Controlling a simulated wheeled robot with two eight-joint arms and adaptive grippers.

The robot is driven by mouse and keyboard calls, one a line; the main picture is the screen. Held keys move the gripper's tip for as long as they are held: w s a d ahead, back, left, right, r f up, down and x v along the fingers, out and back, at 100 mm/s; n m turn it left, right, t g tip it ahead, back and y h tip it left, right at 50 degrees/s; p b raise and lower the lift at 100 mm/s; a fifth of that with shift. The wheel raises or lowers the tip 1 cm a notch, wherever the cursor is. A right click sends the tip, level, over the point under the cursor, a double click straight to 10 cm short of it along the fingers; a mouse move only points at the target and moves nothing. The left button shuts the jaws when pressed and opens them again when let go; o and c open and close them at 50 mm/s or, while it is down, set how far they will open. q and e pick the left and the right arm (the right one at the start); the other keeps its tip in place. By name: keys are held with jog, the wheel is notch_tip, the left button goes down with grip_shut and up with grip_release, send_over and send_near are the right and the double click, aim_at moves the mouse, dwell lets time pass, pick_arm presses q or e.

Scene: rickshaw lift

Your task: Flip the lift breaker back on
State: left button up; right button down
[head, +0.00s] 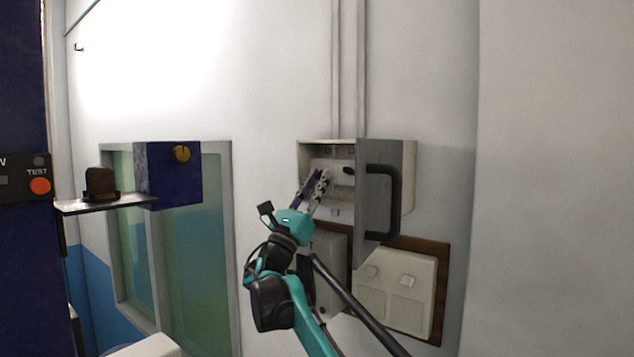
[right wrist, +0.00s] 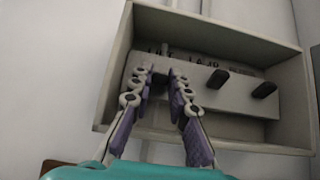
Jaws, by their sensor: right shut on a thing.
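The open breaker box (head: 305,150) hangs on the wall, with its grey door (head: 372,205) swung out to the right. Inside, a pale breaker panel (right wrist: 240,103) carries dark switches under dark lettering; the leftmost word seems to read LIFT. My right gripper (head: 322,174) reaches into the box. In the right wrist view its fingertips (right wrist: 160,78) are closed around the dark leftmost switch (right wrist: 158,85), the lift breaker, mostly hidden between them. Whether it sits up or down I cannot tell. Two other switches, a middle one (right wrist: 216,78) and a right one (right wrist: 264,90), stick out freely. My left gripper is out of view.
The door's black handle (head: 395,205) juts out just right of my right gripper. A white switch plate (head: 400,300) on a brown board (head: 440,262) is below. At left are a blue box (head: 165,185), a shelf (head: 105,203) with a brown hat-shaped thing (head: 101,182), and a window.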

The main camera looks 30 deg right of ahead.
aim_at(325, 167)
jog(key=shift+a+r+y+p, duration=0.2)
jog(key=shift+r+y+p, duration=0.15)
jog(key=shift+y+p, duration=0.4)
jog(key=r+g+y+p, duration=0.1)
jog(key=y+p, duration=0.1)
jog(key=p, duration=0.1)
jog(key=g+y+p, duration=0.1)
jog(key=y+p, duration=0.1)
jog(key=p, duration=0.1)
jog(key=shift+s+a+r, duration=0.1)
jog(key=shift+a+r, duration=0.05)
jog(key=shift+r, duration=0.25)
jog(key=shift+r+g+y+p, duration=0.1)
jog(key=shift+g+y+p, duration=0.2)
jog(key=shift+y+p, duration=0.45)
jog(key=shift+r+g+y, duration=0.2)
jog(key=shift+g+y, duration=0.2)
jog(key=shift+y, duration=0.7)
jog(key=c, duration=1.4)
grip_release()
jog(key=shift+c, duration=0.2)
